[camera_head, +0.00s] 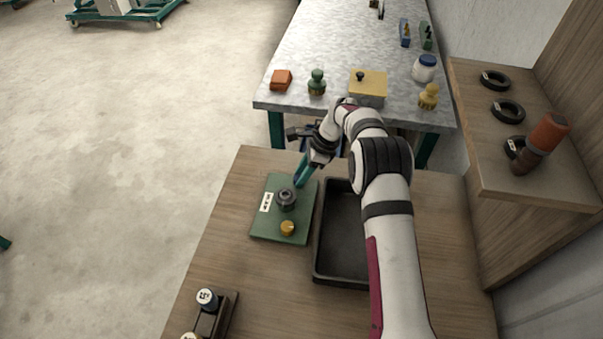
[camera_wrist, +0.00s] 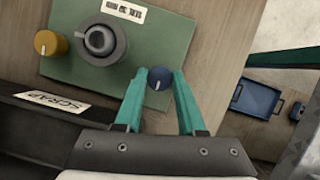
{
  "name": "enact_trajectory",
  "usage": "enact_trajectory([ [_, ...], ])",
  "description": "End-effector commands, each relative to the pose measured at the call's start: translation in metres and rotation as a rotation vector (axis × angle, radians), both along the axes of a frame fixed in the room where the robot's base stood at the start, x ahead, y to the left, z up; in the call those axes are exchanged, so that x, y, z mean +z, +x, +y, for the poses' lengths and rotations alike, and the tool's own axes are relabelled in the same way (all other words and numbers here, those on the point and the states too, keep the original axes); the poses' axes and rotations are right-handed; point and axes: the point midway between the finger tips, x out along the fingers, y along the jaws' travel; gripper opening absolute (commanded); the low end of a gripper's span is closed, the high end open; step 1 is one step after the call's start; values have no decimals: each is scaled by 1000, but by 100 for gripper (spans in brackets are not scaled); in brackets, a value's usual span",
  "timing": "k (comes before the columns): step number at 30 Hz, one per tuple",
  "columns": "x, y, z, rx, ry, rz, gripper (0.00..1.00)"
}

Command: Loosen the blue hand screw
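The blue hand screw (camera_wrist: 159,77) is a small round knob with a pale mark, at a corner of the green plate (camera_wrist: 170,35). In the wrist view it lies between the teal fingertips of my gripper (camera_wrist: 160,78). They are apart, one on each side of it and very close; I cannot tell whether they touch it. In the head view my gripper (camera_head: 299,186) points down at the plate's far edge, and the blue screw is hidden. A dark round fitting (camera_head: 286,199) and a yellow knob (camera_head: 287,228) are on the same plate.
A black tray (camera_head: 322,272) stands right beside the plate, with a SCRAP label (camera_wrist: 52,101) on its rim. A dark block with a labelled knob (camera_head: 207,298) is at the near left. A grey table (camera_head: 340,40) with several small objects lies behind. A wooden shelf (camera_head: 500,160) is at right.

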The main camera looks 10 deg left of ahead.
Motion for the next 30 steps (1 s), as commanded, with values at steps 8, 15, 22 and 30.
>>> enact_trajectory([
  [8, 0, 0, 0, 0, 0, 1, 0],
  [15, 0, 0, 0, 48, -1, 3, 0],
  [22, -1, 2, 1, 191, -2, 3, 0],
  [30, -1, 3, 1, 373, -2, 1, 0],
])
